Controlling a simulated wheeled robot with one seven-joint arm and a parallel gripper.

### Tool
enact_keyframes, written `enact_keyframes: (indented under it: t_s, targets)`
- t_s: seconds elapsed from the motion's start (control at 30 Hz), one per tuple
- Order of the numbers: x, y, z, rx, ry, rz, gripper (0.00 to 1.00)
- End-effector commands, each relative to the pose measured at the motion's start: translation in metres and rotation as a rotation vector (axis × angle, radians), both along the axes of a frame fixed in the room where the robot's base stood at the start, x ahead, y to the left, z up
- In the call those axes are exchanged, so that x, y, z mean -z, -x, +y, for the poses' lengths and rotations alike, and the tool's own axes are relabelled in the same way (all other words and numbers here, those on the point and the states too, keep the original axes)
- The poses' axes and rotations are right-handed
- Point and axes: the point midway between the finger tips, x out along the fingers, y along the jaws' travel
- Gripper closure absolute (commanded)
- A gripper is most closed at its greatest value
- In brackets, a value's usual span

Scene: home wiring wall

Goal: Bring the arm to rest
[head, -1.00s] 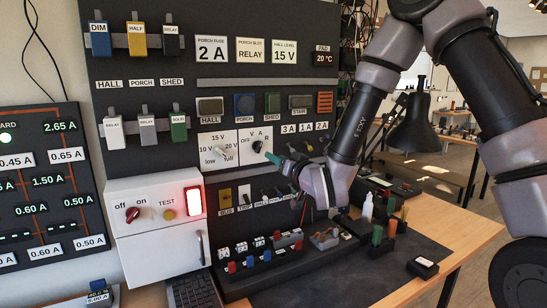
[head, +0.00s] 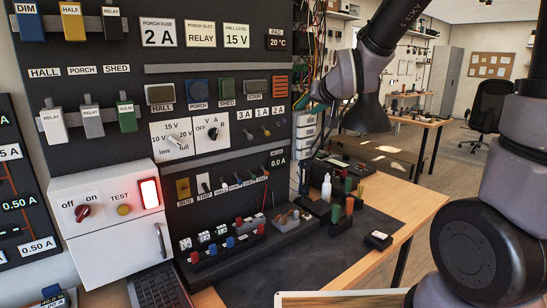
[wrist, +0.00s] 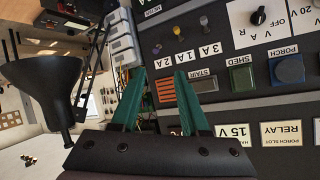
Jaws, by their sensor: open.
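My gripper shows in the wrist view (wrist: 160,100) with its two green fingers apart and nothing between them. It points at the right edge of the dark wiring wall (head: 110,135), near the orange slatted block (wrist: 167,89) and the STAIR button (wrist: 203,83). In the head view my arm comes down from the upper right.
A black lamp (head: 368,113) hangs close by my arm. The wooden bench (head: 400,200) holds a dark mat, a white bottle (head: 326,187) and small blocks. A white box (head: 105,220) with a lit red-framed switch stands left. Open floor lies at right.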

Motion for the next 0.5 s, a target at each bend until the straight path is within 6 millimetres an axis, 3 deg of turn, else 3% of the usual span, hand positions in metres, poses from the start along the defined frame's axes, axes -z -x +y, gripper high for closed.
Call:
enact_keyframes:
  t_s: [0.1,0.3,0.5]
  targets:
    - [-0.021,0.028,-0.044,0.065,0.013,0.084,0.55]
    - [-0.041,0.097,-0.105,0.158,0.003,0.255,0.55]
    - [-0.05,0.172,-0.14,0.218,-0.044,0.407,0.55]
